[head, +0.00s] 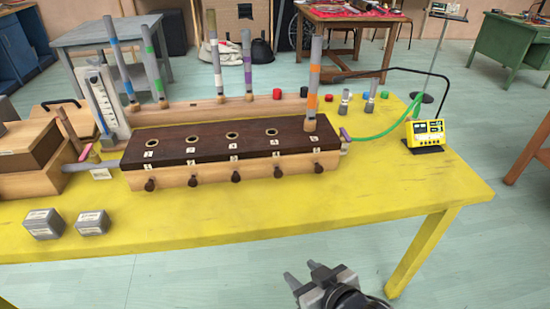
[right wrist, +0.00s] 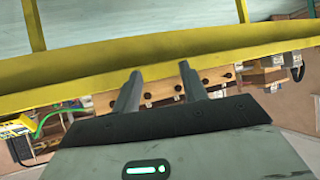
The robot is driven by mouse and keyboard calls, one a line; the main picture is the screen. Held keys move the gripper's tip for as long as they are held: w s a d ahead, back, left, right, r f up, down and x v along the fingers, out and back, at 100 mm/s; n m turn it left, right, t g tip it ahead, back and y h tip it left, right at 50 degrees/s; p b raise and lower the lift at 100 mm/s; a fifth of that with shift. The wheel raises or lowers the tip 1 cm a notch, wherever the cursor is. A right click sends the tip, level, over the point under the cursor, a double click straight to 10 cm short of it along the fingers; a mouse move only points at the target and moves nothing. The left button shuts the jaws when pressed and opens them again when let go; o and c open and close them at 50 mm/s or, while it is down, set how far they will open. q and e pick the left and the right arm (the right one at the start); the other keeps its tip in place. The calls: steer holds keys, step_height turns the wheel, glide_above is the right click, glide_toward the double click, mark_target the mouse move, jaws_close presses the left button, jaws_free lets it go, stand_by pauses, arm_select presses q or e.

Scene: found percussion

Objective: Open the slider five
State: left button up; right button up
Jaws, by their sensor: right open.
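A long wooden box (head: 215,174) with a dark top stands on the yellow table (head: 300,215); it also shows upside down in the right wrist view (right wrist: 190,80). Several dark round slider knobs line its front. The rightmost knob (head: 317,167) is at the end below the orange-banded pipe (head: 313,90); it appears to be slider five, but its small label is hard to read. My right gripper (head: 302,270) is open and empty, in front of the table and below the box, apart from every knob. Its two fingers show in the right wrist view (right wrist: 161,70). My left gripper is out of view.
Two small grey blocks (head: 42,224) (head: 93,222) sit at the front left. A yellow meter (head: 425,134) with a green hose (head: 385,136) stands right of the box. The table's front edge lies between my right gripper and the box. The tabletop before the knobs is clear.

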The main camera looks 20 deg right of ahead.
mark_target(320, 170)
steer(key=w+d+r+m+t+h+p, duration=0.1)
steer(key=w+d+r+m+h, duration=0.1)
steer(key=w+d+r, duration=0.3)
steer(key=w+d+r+m+t+h, duration=0.1)
steer(key=w+d+r+m+h, duration=0.15)
steer(key=d+r, duration=0.4)
steer(key=shift+n, duration=0.25)
steer(key=x, duration=1.4)
steer(key=shift+d+f+b, duration=0.3)
steer(key=shift+f, duration=0.1)
steer(key=shift+x, duration=0.8)
